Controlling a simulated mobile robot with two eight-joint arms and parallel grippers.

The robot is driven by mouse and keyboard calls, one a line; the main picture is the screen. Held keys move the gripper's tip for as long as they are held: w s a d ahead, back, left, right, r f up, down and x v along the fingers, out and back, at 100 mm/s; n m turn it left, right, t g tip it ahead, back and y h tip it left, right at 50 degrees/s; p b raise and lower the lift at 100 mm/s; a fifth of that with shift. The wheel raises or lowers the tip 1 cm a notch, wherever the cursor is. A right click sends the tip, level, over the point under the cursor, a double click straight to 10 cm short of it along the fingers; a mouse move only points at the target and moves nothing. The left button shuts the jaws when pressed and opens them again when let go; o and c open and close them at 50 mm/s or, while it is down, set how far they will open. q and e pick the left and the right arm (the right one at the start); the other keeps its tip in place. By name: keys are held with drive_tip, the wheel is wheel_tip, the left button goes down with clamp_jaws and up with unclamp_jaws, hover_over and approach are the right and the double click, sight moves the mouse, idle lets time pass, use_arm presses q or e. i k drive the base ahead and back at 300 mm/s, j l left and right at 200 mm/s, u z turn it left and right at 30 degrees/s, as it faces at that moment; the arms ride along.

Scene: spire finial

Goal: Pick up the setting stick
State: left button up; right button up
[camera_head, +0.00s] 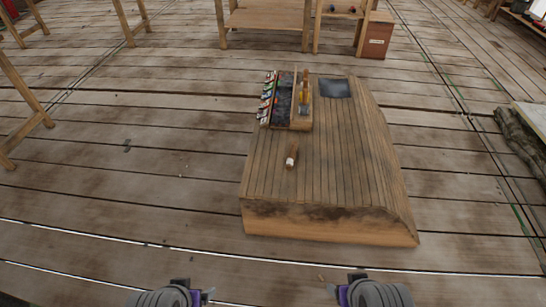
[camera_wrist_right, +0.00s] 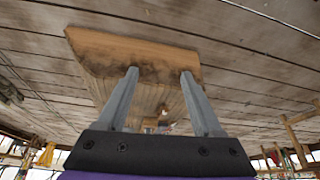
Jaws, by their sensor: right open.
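A short brown stick with a pale end (camera_head: 291,157), which looks like the setting stick, stands or lies on the wooden bench top (camera_head: 340,150); its tilt is hard to tell. It shows small and far off in the right wrist view (camera_wrist_right: 163,111). My right gripper (camera_head: 334,290) is at the bottom of the head view, short of the bench's near edge. In the right wrist view its two grey fingers (camera_wrist_right: 160,72) are apart with nothing between them. My left gripper (camera_head: 209,296) is at the bottom left, partly cut off, its jaws unclear.
A tray (camera_head: 302,126) with several small coloured items and an upright brown-handled tool stands on the bench's back left. A dark square plate (camera_head: 335,88) lies to its right. The bench top around the stick is clear. A wooden table (camera_head: 268,19) stands behind.

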sight(292, 154)
drive_tip(key=i+z, duration=0.2)
drive_tip(key=i+j+u, duration=0.1)
drive_tip(key=i+u, duration=0.3)
drive_tip(key=i, duration=0.75)
